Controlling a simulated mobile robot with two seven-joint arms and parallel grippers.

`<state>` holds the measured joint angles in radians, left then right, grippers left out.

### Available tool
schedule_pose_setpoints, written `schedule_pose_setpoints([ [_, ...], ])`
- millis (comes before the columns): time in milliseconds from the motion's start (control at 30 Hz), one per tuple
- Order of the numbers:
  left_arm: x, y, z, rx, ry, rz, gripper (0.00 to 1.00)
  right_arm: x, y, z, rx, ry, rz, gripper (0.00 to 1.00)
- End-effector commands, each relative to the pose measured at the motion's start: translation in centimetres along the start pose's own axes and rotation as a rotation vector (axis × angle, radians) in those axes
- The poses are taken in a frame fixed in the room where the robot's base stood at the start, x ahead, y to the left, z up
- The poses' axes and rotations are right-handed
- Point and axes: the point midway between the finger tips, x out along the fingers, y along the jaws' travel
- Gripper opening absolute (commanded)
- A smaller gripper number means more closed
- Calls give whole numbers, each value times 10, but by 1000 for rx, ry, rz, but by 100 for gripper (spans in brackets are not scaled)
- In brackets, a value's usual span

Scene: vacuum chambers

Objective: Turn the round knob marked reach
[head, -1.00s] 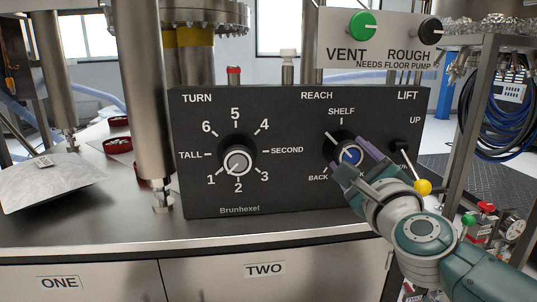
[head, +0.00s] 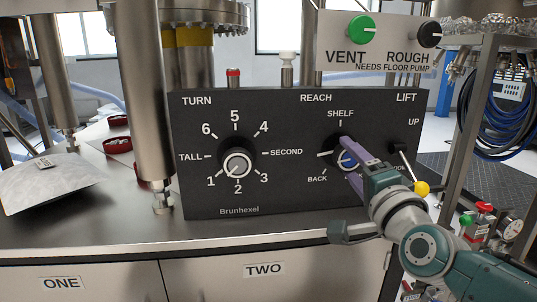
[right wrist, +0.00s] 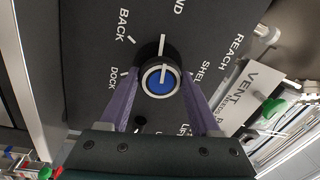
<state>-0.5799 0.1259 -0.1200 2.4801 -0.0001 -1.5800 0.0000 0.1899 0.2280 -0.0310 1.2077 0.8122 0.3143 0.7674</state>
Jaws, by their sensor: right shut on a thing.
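The round reach knob (head: 345,148) sits below the word REACH on the black Brunhexel panel (head: 285,195). It has a dark skirt, a blue cap and a white pointer line. The pointer points left, between SHELF above and BACK at lower left. In the right wrist view the knob (right wrist: 160,80) lies between two purple fingers, its line pointing up. My right gripper (head: 352,166) is shut on the knob from the lower right and hides part of it and the label at its lower right. My left gripper is not in view.
The lift lever with a yellow ball (head: 422,187) is close beside my right gripper. The turn knob (head: 237,163) is on the panel's left. A green vent knob (head: 361,28) and black rough knob (head: 429,33) are above.

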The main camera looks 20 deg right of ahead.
Motion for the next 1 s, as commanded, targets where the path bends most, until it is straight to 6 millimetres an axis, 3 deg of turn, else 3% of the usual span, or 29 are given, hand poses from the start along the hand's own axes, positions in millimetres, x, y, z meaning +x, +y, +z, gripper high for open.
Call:
schedule_pose_setpoints([
  [600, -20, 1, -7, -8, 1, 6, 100, 1, -4, -2, -570, -52, -10, 8],
  [1000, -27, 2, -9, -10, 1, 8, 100, 1, -3, -2, -806, -74, -13, 8],
])
